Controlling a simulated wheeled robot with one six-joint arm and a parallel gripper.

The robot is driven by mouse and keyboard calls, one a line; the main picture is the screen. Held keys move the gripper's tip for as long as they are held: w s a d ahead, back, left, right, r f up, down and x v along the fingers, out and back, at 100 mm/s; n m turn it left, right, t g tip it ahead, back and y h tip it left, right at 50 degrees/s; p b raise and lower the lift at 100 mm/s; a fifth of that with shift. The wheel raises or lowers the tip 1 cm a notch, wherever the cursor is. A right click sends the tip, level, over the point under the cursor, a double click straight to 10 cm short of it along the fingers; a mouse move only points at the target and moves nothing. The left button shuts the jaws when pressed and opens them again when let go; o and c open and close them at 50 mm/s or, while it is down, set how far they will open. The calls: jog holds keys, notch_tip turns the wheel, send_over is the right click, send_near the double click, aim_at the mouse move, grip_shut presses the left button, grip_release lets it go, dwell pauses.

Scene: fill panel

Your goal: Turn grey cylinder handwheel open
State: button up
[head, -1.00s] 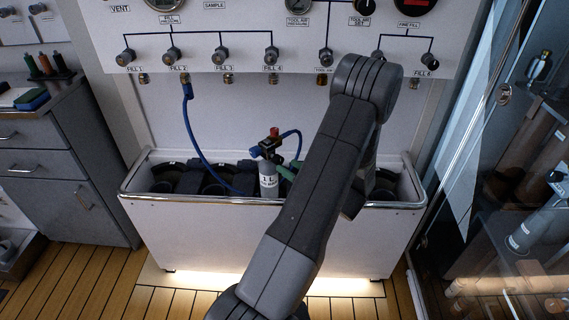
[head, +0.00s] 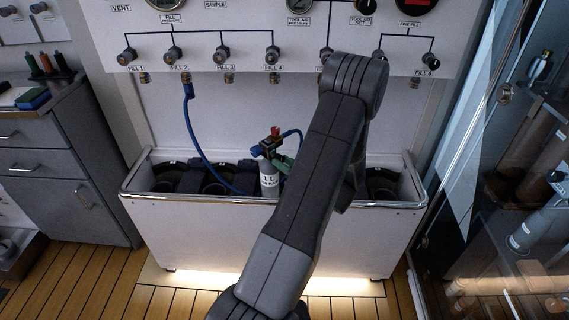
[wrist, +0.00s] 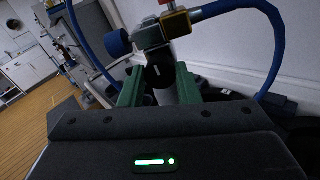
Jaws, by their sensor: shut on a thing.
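The grey cylinder (head: 268,183) stands upright in the white trough, with a "1 L" label and a valve on top. It also shows partly in the wrist view, behind the fingers. My gripper (wrist: 159,86) has green fingers, shut on the black handwheel (wrist: 158,76) with a white mark, below the brass and dark valve fittings. In the head view the green fingers (head: 284,163) reach the valve from the right; my arm hides the rest of the gripper. A blue knob (wrist: 118,42) sticks out left of the valve.
A blue hose (head: 190,130) hangs from the FILL 2 outlet into the trough (head: 200,230). Another blue hose (wrist: 277,50) arches right from the valve. The fill panel (head: 230,50) stands behind. A grey cabinet (head: 60,170) is at left, a glass case (head: 510,180) at right.

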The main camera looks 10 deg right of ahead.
jog(key=shift+f+n+b, duration=0.1)
jog(key=shift+n+b, duration=0.2)
jog(key=shift+s+m+t+h+b, duration=0.1)
jog(key=shift+m+t+h+b, duration=0.2)
jog(key=shift+m+b, duration=7.3)
jog(key=shift+m+t+h+b, duration=0.1)
jog(key=shift+m+h+b, duration=0.3)
jog(key=shift+m+b, duration=7.2)
jog(key=m+p, duration=0.5)
jog(key=shift+p, duration=0.35)
jog(key=o, duration=1)
jog(key=shift+c, duration=0.2)
